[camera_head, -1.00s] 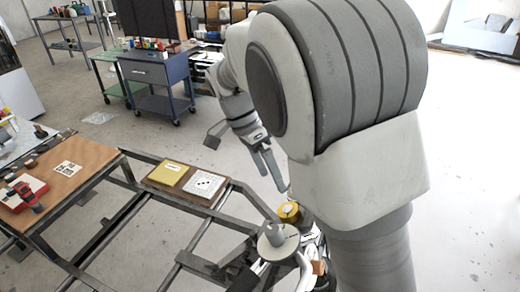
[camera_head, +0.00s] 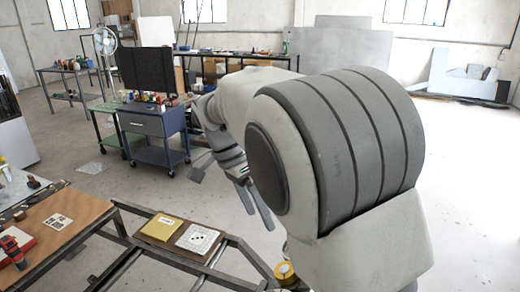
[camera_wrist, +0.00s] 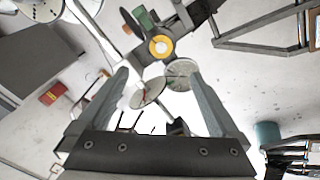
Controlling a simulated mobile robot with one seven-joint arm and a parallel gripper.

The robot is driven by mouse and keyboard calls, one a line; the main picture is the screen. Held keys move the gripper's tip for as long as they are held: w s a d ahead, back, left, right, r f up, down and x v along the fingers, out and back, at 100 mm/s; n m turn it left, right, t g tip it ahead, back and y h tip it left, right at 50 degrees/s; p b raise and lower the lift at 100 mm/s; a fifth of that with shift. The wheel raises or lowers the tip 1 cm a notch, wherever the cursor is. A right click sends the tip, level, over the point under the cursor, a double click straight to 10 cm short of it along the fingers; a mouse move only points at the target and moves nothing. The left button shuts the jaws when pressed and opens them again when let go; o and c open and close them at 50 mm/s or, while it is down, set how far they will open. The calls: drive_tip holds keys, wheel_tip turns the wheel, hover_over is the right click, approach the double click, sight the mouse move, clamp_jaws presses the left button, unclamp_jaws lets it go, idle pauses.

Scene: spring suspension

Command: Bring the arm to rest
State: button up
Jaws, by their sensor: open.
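My arm fills the right half of the head view, with a large grey-and-white ribbed joint in front. My gripper (camera_head: 259,219) hangs beyond it, pointing down and to the right, with its two long fingers apart and nothing between them. It is above the floor, to the right of the metal frame (camera_head: 232,240). In the wrist view my gripper (camera_wrist: 158,78) is also open and empty, its fingers reaching up from a dark palm. Beyond the fingers are round discs and a yellow ring-shaped part (camera_wrist: 161,47), apart from the fingers.
A wooden board with a yellow pad (camera_head: 161,227) and a marker plate (camera_head: 198,240) lies on the frame. A workbench (camera_head: 75,208) stands at left. A blue tool cart (camera_head: 160,159) and a fan (camera_head: 106,42) stand behind. The floor at right is open.

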drive_tip(key=s+d+r+n+t+y, duration=0.1)
drive_tip(key=s+d+n+t+y, duration=0.1)
drive_tip(key=s+d+n, duration=0.4)
drive_tip(key=s+d+r+n+t+y, duration=0.2)
drive_tip(key=s+d+n+t, duration=0.3)
drive_tip(key=s+d, duration=0.4)
drive_tip(key=s, duration=0.3)
drive_tip(key=shift+s+d+n, duration=0.15)
drive_tip(key=shift+d+n, duration=0.15)
drive_tip(key=shift+n, duration=0.1)
